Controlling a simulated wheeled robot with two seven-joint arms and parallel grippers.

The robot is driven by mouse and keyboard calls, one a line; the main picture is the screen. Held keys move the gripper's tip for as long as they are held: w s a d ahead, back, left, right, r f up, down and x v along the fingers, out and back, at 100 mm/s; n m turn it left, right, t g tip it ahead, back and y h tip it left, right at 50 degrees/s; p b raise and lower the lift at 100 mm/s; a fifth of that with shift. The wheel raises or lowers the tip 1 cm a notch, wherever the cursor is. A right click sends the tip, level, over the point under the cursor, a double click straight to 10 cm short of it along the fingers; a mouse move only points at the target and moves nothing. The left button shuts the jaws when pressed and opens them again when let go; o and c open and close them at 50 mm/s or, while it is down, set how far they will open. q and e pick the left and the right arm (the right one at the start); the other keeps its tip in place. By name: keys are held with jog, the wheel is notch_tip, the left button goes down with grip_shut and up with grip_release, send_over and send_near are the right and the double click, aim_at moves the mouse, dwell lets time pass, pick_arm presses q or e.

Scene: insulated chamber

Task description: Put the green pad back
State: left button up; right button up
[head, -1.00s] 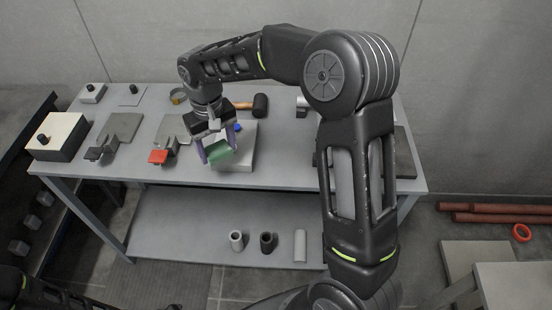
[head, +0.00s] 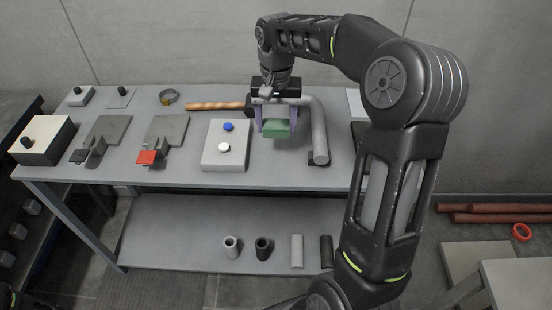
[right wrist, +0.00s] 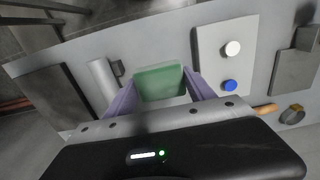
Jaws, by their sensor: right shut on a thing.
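The green pad (head: 280,128) is held between the purple fingers of my right gripper (head: 277,122), above the grey table (head: 190,177). It sits between the white block with a blue and a white knob and the grey bent pipe. In the right wrist view the green pad (right wrist: 160,82) spans the gap between the two fingers (right wrist: 160,88). I cannot tell the exact height of the pad above the table. My left gripper is not in view. My right arm hides part of the table's right end.
The knobbed white block (head: 224,158) is left of the pad and the grey bent pipe (head: 319,130) is right of it. A wooden-handled hammer (head: 215,106) lies behind. A red pad (head: 147,157) and a black pad (head: 79,156) with grey plates are farther left.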

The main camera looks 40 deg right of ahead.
send_over(276, 159)
jog(key=shift+f+p, duration=0.45)
jog(key=shift+f, duration=2.7)
jog(key=shift+f+p, duration=0.3)
jog(key=shift+f, duration=1.55)
jog(key=shift+f, duration=0.25)
jog(key=o, duration=1.3)
jog(key=shift+r, duration=0.1)
jog(key=shift+r, duration=0.1)
notch_tip(276, 159, up, 12)
jog(key=shift+r+b, duration=0.1)
jog(key=shift+b, duration=0.5)
